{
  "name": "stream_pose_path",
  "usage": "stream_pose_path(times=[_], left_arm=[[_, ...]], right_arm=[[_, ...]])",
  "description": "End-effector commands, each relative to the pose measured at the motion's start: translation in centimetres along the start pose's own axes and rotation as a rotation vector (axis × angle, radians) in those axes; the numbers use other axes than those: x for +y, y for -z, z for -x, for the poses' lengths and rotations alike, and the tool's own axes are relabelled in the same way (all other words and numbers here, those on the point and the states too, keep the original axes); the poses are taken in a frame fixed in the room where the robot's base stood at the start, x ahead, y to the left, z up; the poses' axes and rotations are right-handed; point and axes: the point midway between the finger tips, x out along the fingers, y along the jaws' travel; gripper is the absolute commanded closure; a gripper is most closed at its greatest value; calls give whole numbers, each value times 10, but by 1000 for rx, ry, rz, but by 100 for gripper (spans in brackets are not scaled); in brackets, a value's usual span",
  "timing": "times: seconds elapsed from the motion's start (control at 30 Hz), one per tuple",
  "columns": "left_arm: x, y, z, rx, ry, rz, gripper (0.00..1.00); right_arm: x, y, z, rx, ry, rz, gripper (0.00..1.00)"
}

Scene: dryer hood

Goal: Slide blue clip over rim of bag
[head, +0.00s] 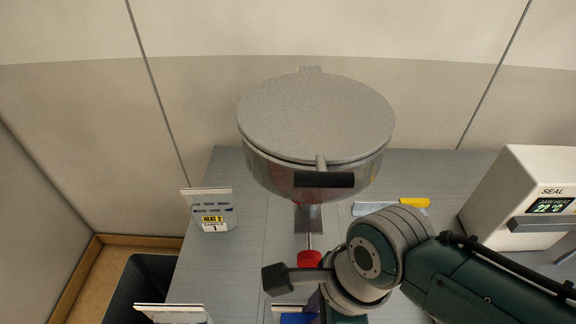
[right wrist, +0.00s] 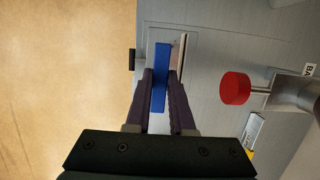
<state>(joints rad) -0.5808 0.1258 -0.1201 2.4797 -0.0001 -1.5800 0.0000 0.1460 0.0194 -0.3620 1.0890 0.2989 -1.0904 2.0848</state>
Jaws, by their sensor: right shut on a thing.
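The blue clip (right wrist: 161,78) stands on edge between the purple fingers of my right gripper (right wrist: 160,85), which is shut on it. In the head view, a bit of the blue clip (head: 297,319) shows at the bottom edge, mostly hidden by my right arm. A thin pale upright edge (right wrist: 181,50), possibly the rim of a bag, is close to the right of the clip in the wrist view. I cannot tell whether they touch. My left gripper is not in view.
A lidded grey hopper (head: 316,118) stands behind, with a red knob (head: 309,258) below it. Labelled upright packets stand at left (head: 212,211) and bottom left (head: 172,314). A white sealer (head: 530,200) is at right. A yellow-ended tool (head: 413,203) lies on the grey bench.

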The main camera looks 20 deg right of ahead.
Motion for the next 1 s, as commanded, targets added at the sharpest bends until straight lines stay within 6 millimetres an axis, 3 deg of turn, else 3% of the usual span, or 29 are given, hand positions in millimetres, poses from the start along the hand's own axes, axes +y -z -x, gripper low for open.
stream_pose_path(times=[0.57,1.0], left_arm=[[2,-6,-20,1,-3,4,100],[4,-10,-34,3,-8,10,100]], right_arm=[[-32,2,-7,0,0,0,100],[-32,7,-27,0,0,1,100]])
